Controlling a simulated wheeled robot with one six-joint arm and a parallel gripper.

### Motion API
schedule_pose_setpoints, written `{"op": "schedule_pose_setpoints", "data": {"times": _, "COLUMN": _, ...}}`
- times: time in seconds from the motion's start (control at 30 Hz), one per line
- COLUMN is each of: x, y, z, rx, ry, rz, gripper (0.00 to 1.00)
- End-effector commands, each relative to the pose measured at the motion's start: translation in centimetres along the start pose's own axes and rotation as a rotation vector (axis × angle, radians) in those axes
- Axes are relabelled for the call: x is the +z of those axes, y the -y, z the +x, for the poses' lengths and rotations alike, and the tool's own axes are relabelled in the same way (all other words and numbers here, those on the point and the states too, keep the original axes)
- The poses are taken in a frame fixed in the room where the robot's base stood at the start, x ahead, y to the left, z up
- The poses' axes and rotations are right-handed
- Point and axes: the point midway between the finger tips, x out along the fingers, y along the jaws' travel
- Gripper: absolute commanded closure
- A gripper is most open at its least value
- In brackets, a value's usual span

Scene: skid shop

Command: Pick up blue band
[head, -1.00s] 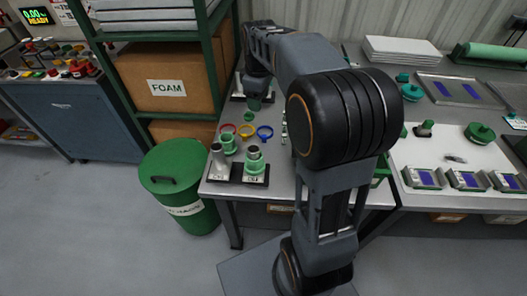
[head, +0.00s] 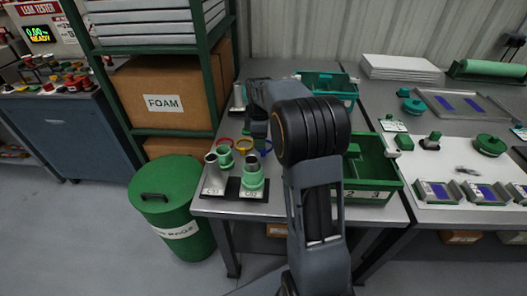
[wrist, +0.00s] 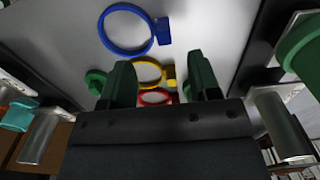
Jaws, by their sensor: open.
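The blue band (wrist: 127,51) is a ring with a small square tab, lying flat on the grey bench in the wrist view, beyond my fingertips. In the head view only a sliver of it (head: 268,147) shows beside my arm. My gripper (wrist: 160,82) is open and empty, with two green fingers apart. In the wrist view the yellow band (wrist: 150,84) shows between the fingers and the red band (wrist: 155,104) is partly hidden by the gripper body. In the head view my gripper (head: 258,138) hangs over the band row, its fingertips hard to make out.
A dark stand with green-and-metal cylinders (head: 253,170) is at the bench's front left. A green divided bin (head: 397,185) is right of my arm, and a teal tray (head: 345,92) is behind. A green lidded drum (head: 165,190) stands on the floor at left.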

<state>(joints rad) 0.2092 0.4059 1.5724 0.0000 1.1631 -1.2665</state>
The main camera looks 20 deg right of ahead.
Motion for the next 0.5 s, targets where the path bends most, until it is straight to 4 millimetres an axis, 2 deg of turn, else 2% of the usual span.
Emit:
{"op": "schedule_pose_setpoints", "data": {"times": 0.17, "x": 0.1, "y": 0.1, "z": 1.0, "rx": -0.002, "ry": 0.000, "rz": 0.001, "gripper": 0.44}}
{"op": "schedule_pose_setpoints", "data": {"times": 0.5, "x": 0.5, "y": 0.2, "z": 5.1, "rx": -0.002, "ry": 0.001, "rz": 0.001, "gripper": 0.44}}
